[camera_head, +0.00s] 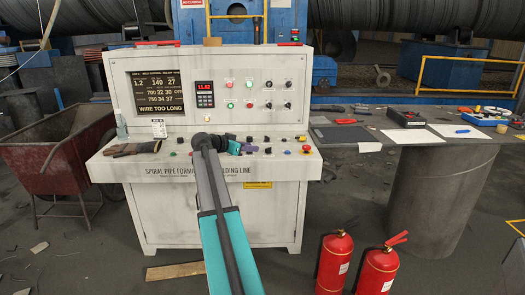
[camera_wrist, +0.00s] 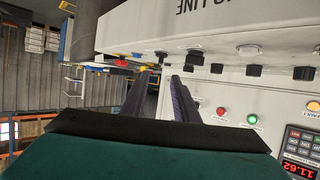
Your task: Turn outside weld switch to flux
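The white control console (camera_head: 225,172) stands in front of me. Black rotary switches (camera_head: 268,84) sit at the right of its upright panel, and more black knobs (camera_wrist: 195,57) line its sloped desk. The labels are too small to read, so I cannot tell which switch is outside weld or how it is set. My gripper (camera_head: 262,150) hovers over the right half of the desk. In the wrist view, which is upside down, my gripper's (camera_wrist: 158,78) two dark fingers stand apart with a gap and nothing between them. My arm hides part of the desk.
Red and green buttons (camera_head: 249,104) and a red digital display (camera_head: 205,95) sit left of the switches. A yellow and red emergency stop (camera_head: 306,149) is at the desk's right end. A side table (camera_head: 400,150) holds papers and tools. Fire extinguishers (camera_head: 333,262) stand front right.

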